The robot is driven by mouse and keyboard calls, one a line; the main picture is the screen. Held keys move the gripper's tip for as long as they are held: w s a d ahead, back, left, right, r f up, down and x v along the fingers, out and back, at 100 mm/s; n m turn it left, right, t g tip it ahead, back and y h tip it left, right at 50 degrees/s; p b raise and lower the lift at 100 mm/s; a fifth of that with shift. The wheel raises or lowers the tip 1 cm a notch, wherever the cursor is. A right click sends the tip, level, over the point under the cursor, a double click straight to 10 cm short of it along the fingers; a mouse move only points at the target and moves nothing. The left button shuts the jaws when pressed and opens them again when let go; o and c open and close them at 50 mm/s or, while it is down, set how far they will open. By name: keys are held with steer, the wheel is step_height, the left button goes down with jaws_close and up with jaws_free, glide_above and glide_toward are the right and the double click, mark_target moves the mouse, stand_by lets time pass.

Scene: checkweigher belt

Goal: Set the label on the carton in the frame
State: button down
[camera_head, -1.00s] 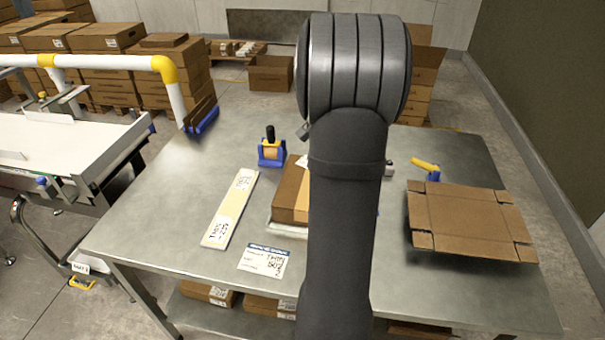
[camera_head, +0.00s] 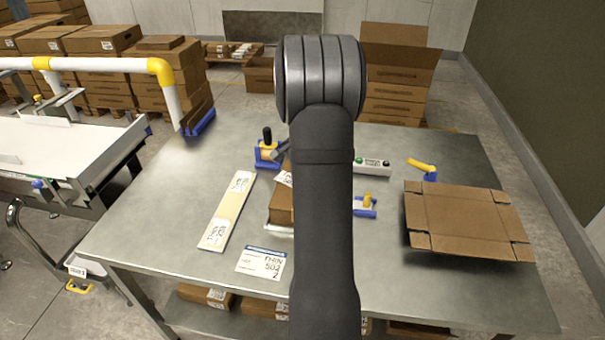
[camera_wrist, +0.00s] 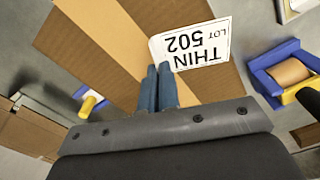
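The carton (camera_head: 280,207) lies on the metal table, mostly hidden behind my arm in the head view. In the wrist view the brown carton (camera_wrist: 75,42) has a lighter tape strip along its top. The white label (camera_wrist: 192,45), printed THIN LOT 502, is at my fingertips, over the carton top and partly over the tape; a corner of it shows in the head view (camera_head: 284,179). My gripper (camera_wrist: 158,68) has its two blue fingers together at the label's edge, apparently pinching it. Whether the label touches the carton is unclear. I cannot make out a frame.
A blue tape dispenser (camera_head: 267,151) stands behind the carton. A pale strip with labels (camera_head: 227,210) and a printed card (camera_head: 261,262) lie left and in front. A flattened carton (camera_head: 467,218) and button box (camera_head: 372,168) are to the right. The table's left side is clear.

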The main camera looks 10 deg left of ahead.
steer(key=shift+f, duration=0.1)
steer(key=c, duration=2.1)
jaws_free()
steer(key=shift+f, duration=0.1)
steer(key=o, duration=0.4)
step_height(320, 180, up, 12)
steer(key=shift+r, duration=0.2)
steer(key=shift+f, duration=4.15)
